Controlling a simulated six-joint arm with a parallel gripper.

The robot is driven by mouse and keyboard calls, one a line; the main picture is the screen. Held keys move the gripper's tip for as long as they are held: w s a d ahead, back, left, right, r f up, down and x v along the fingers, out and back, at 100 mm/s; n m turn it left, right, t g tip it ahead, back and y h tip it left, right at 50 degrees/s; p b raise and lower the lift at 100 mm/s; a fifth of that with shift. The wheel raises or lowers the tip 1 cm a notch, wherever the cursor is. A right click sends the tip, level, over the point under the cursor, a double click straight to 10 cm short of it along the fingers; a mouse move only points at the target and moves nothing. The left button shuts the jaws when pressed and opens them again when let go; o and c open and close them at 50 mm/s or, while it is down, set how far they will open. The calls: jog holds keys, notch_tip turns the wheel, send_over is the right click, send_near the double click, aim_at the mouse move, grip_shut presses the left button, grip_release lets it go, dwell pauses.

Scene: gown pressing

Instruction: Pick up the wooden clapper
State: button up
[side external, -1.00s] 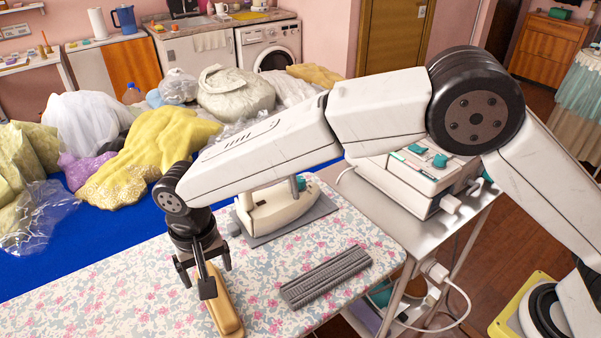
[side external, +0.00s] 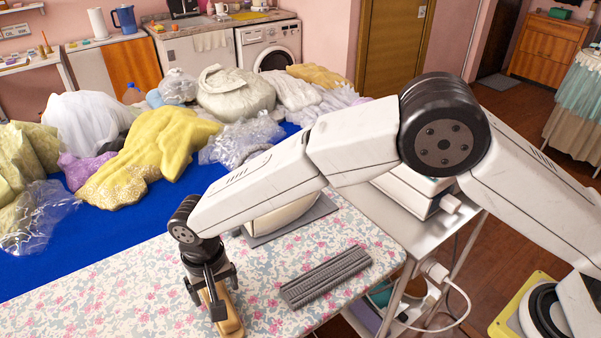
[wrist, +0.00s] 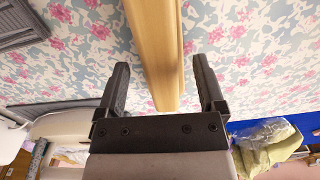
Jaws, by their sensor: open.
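The wooden clapper (side external: 230,315) is a long, light-brown block lying on the floral ironing board (side external: 120,300), near its front edge. In the wrist view the clapper (wrist: 155,45) runs up from between my fingers to the top edge. My gripper (side external: 207,303) is low over the clapper's far end. In the wrist view my gripper (wrist: 160,85) is open, with one finger on each side of the clapper and a visible gap on both sides. My wrist and fingers hide part of the clapper in the side view.
A grey ribbed mat (side external: 325,277) lies on the board to the right. An iron (side external: 280,215) sits on a grey rest (side external: 318,211) behind, partly hidden by my arm. Yellow garments (side external: 150,155) and plastic-wrapped ones lie on a blue surface (side external: 110,228) beyond the board.

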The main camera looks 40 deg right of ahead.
jog(key=shift+f, duration=0.85)
grip_shut()
